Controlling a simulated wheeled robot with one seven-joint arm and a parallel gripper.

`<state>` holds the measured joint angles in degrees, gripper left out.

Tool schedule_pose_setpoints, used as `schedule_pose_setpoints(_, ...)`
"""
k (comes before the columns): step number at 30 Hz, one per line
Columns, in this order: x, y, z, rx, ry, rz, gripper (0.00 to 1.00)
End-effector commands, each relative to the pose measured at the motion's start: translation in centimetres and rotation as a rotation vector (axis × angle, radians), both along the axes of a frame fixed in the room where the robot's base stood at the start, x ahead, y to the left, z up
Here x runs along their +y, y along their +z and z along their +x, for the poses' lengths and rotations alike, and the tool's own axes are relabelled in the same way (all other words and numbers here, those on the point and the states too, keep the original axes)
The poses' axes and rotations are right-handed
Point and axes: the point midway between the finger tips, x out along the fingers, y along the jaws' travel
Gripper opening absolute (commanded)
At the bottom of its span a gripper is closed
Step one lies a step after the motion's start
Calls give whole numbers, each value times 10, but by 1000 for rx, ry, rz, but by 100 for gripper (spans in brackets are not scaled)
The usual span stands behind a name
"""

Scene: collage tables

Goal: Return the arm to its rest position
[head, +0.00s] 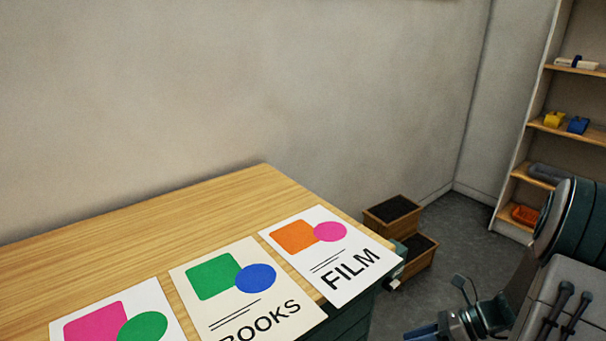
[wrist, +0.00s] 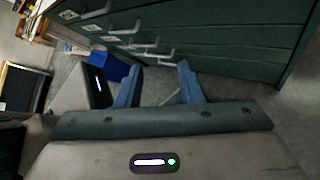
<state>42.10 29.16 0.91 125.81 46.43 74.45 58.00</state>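My gripper shows in the wrist view (wrist: 159,84) with its two blue fingers spread apart and nothing between them. Grey floor and the dark green drawer cabinet (wrist: 225,45) lie beyond the fingertips. In the head view my arm is folded at the lower right, beside the table and clear of its top. A blue part of the gripper (head: 424,332) shows at the bottom edge there, partly cut off.
The wooden table (head: 215,205) bears posters, including BOOKS (head: 244,287) and FILM (head: 330,255). Brown boxes (head: 392,214) stand on the floor behind it. A shelf (head: 570,130) stands at the right. A blue bin (wrist: 112,70) is near the drawers in the wrist view.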

Motion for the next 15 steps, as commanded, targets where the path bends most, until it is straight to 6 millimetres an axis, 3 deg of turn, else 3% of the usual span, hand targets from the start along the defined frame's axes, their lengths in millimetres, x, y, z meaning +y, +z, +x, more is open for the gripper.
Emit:
schedule_pose_setpoints(1,12,13,-4,-61,96,-64,35)
schedule_pose_setpoints(6,40,42,-22,-274,433,-258,35)
schedule_pose_setpoints(15,71,89,-53,-663,1053,-550,35)
